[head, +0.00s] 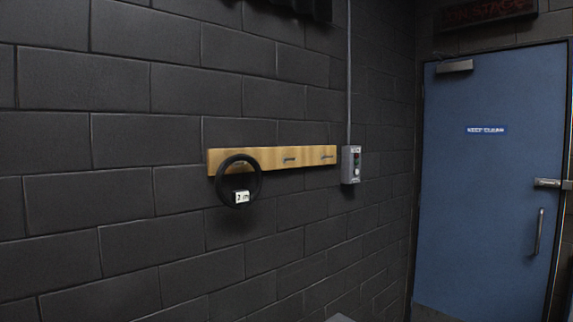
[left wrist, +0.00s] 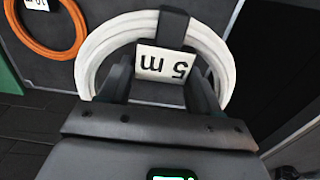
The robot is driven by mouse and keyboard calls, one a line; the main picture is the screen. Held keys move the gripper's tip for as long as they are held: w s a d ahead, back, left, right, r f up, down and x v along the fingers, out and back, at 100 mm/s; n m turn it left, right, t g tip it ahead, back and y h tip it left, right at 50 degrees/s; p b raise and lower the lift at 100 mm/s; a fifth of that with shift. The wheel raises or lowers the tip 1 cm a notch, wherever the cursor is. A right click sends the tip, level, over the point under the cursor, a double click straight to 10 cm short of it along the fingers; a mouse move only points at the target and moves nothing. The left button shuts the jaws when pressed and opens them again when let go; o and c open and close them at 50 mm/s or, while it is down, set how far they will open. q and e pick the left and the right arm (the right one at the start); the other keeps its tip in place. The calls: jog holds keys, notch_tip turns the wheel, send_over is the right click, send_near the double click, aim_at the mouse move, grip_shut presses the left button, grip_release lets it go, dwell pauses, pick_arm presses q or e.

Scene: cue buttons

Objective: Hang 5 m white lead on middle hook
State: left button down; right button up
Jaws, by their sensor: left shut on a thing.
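The white lead (left wrist: 102,50) is a coil with a black band and a white tag reading "5 m", upside down in the left wrist view. My left gripper (left wrist: 160,82) is shut on it, with one dark finger on each side of the tag. Neither gripper nor the white lead shows in the head view. There a wooden hook board (head: 265,160) is fixed to the dark block wall. Its middle hook (head: 289,159) is bare. A black coil (head: 222,187) tagged "2 m" hangs at the left hook. The right hook (head: 327,156) is also bare.
A grey control box (head: 351,165) with a conduit sits on the wall just right of the board. A blue door (head: 485,200) marked "KEEP CLEAR" stands further right. In the left wrist view an orange coil (left wrist: 77,42) with a white tag lies on a dark surface at upper left.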

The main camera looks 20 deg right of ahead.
pick_arm(q)
jog(key=s+d+f+m, duration=0.2)
jog(key=d+m, duration=0.2)
jog(key=m, duration=0.1)
jog(key=a+n, duration=0.1)
jog(key=w+a+r+n, duration=0.1)
jog(key=n, duration=0.1)
jog(key=w+a+r+n, duration=0.1)
jog(key=a+n, duration=0.1)
notch_tip(320, 180, down, 16)
jog(key=shift+r, duration=0.1)
jog(key=shift+f+b, duration=0.35)
jog(key=shift+f, duration=1.55)
jog(key=shift+f, duration=0.1)
jog(key=shift+c, duration=1)
grip_release()
